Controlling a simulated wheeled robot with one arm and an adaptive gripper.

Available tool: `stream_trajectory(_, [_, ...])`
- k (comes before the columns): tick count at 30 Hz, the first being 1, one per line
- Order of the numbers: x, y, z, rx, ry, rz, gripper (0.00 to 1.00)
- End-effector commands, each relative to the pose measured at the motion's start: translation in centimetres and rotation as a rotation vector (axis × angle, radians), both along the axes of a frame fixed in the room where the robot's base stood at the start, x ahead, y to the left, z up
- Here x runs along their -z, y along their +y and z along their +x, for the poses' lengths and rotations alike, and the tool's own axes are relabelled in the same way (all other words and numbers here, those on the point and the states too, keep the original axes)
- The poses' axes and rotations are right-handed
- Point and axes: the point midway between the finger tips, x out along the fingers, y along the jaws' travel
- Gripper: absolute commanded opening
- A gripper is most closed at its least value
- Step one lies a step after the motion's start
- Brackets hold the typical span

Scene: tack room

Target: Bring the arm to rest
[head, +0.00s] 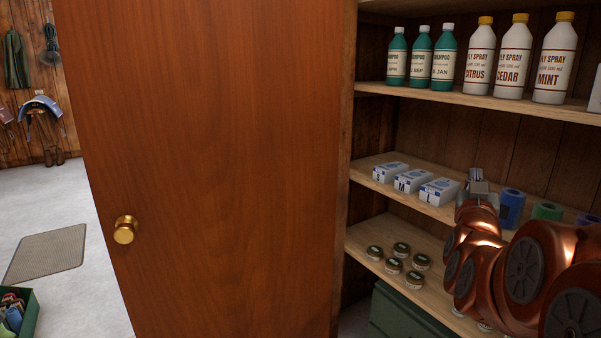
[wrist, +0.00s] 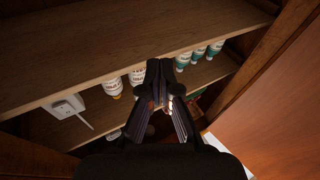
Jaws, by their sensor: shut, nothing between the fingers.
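My arm, with copper-coloured links, reaches in from the lower right of the head view. My gripper (head: 478,184) is at the middle shelf, just right of the box marked L (head: 439,192). Whether it touches that box cannot be told. In the wrist view my gripper (wrist: 160,72) has its dark fingers together, with nothing held between them. The arm hides part of the middle and lower shelves.
An open wooden door (head: 210,160) with a brass knob (head: 125,229) fills the left. Shampoo bottles (head: 420,56) and fly sprays (head: 513,56) stand on the upper shelf. Rolls (head: 511,207) stand beside my gripper. Small jars (head: 393,265) sit below. Floor at far left is partly clear.

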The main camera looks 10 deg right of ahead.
Motion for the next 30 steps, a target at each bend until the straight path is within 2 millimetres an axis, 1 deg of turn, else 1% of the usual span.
stream_trajectory(1, [1.5, 1.5, 1.0, -0.044, 0.049, 0.040, 0.00])
stream_trajectory(3, [3.8, 3.4, 1.9, -0.099, 0.127, 0.099, 0.00])
stream_trajectory(5, [5.8, 5.1, 2.5, -0.143, 0.194, 0.151, 0.00])
stream_trajectory(6, [7.2, 6.4, 2.8, -0.173, 0.242, 0.184, 0.00])
stream_trajectory(10, [11.5, 10.5, 2.9, -0.259, 0.399, 0.283, 0.00])
stream_trajectory(14, [15.8, 14.6, 1.9, -0.332, 0.567, 0.379, 0.00])
stream_trajectory(15, [17.1, 15.8, 1.3, -0.352, 0.620, 0.405, 0.00])
stream_trajectory(17, [18.9, 17.6, 0.3, -0.379, 0.700, 0.444, 0.00])
stream_trajectory(18, [20.1, 18.8, -0.5, -0.395, 0.756, 0.471, 0.00])
stream_trajectory(20, [21.7, 20.5, -1.9, -0.416, 0.839, 0.505, 0.00])
stream_trajectory(21, [22.7, 21.6, -3.0, -0.429, 0.895, 0.529, 0.00])
stream_trajectory(23, [24.1, 23.1, -4.8, -0.443, 0.980, 0.562, 0.00])
stream_trajectory(26, [26.1, 25.4, -8.1, -0.460, 1.123, 0.610, 0.00])
stream_trajectory(29, [27.7, 27.3, -11.8, -0.465, 1.268, 0.652, 0.00])
stream_trajectory(30, [28.3, 27.9, -13.4, -0.463, 1.328, 0.669, 0.00])
